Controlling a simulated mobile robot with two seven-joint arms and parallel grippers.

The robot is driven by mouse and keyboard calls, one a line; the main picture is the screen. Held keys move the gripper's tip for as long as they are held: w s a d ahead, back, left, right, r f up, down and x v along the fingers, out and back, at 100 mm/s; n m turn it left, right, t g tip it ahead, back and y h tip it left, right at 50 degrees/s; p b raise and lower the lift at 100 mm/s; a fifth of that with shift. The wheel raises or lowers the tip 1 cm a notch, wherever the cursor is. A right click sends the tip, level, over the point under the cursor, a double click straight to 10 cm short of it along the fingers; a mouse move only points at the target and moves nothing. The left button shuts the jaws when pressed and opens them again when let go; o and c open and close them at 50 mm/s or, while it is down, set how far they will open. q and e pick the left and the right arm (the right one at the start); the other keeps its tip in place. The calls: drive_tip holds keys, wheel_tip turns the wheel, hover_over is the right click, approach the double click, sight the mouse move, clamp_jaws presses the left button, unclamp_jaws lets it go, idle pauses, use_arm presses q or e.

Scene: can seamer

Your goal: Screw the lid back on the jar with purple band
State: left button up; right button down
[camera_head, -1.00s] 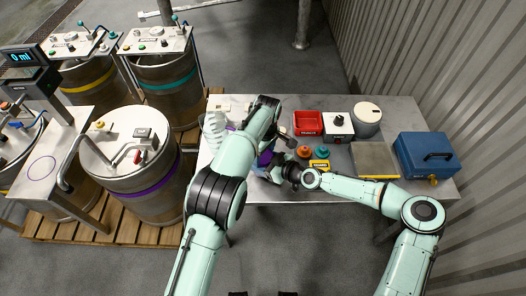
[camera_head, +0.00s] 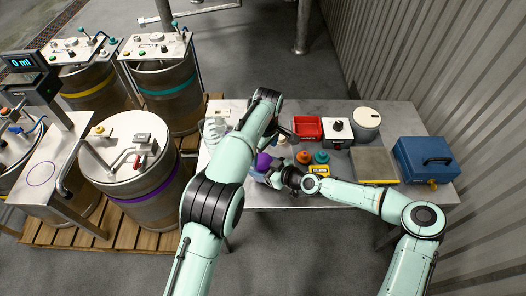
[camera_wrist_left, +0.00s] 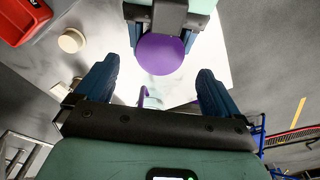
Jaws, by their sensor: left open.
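A round purple top (camera_head: 263,160), seemingly the purple-banded jar's, shows near the table's front left. It is a purple disc in the left wrist view (camera_wrist_left: 160,54). My right gripper (camera_head: 271,176) reaches it from the right; its blue fingers flank the disc and appear closed on the jar below it. The jar's body is mostly hidden, so I cannot tell whether the disc is the lid. My left gripper (camera_wrist_left: 158,66) is open and empty, its fingers apart on either side of the view, facing the disc. In the head view my left arm partly hides it.
A red tray (camera_head: 308,129), a white box with a black knob (camera_head: 338,131) and a round container (camera_head: 367,119) stand behind. Orange (camera_head: 304,157) and teal (camera_head: 321,157) pieces sit right of the grippers. A small cream disc (camera_wrist_left: 72,40) lies nearby. A blue case (camera_head: 427,157) stands far right.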

use_arm(q)
drive_tip(key=shift+o, duration=0.3)
wheel_tip(320, 180, up, 12)
drive_tip(key=shift+s+d, duration=0.25)
drive_tip(key=shift+d, duration=0.05)
idle(0.4)
use_arm(e)
drive_tip(key=shift+c, duration=0.3)
unclamp_jaws()
